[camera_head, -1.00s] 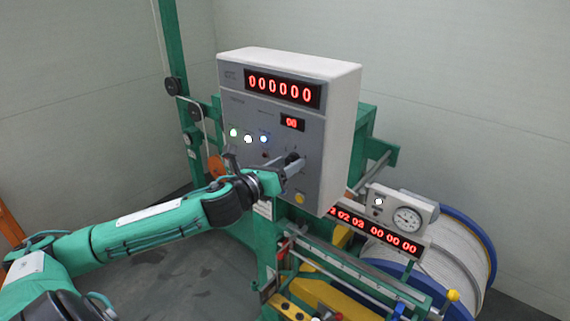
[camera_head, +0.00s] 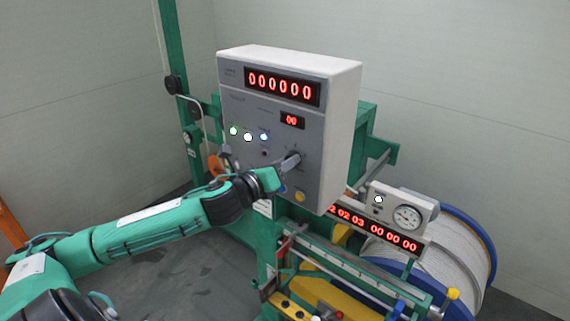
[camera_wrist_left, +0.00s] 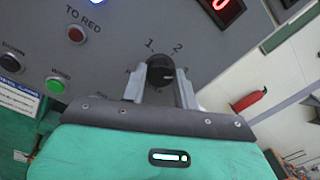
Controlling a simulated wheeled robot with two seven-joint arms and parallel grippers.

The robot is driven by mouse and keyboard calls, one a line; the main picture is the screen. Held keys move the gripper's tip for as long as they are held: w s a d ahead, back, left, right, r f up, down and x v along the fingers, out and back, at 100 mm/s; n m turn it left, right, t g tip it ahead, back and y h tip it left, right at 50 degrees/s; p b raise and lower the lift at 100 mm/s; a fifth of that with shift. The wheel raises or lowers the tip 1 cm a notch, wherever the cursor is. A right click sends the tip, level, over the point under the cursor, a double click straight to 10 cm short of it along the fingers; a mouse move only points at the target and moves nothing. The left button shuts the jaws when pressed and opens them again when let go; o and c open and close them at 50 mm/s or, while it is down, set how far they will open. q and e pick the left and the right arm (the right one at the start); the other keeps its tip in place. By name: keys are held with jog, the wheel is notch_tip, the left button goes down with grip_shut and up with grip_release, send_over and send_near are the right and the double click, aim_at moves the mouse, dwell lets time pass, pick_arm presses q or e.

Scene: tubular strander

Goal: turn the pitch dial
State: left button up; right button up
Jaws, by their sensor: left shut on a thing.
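The pitch dial is a dark round knob on the grey front of the control box; it shows in the head view (camera_head: 291,158) and in the left wrist view (camera_wrist_left: 160,73). Marks "1" and "2" are printed above it. My left gripper (camera_head: 284,163) reaches the dial from the front left. In the left wrist view its two fingers (camera_wrist_left: 160,80) stand on either side of the knob and are shut on it. My right gripper is not in view.
The control box (camera_head: 342,140) carries a red display (camera_head: 284,86) reading zeros, a small red display (camera_head: 292,121), lit buttons (camera_head: 248,137) and a yellow button (camera_head: 299,196). A gauge (camera_head: 407,217) and cable reel (camera_head: 455,250) stand at lower right.

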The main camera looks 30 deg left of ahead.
pick_arm(q)
jog(key=n, duration=0.9)
jog(key=shift+n, duration=0.3)
dwell(0.5)
jog(key=o, duration=1)
jog(key=shift+c, duration=0.2)
jog(key=shift+s+f, duration=0.1)
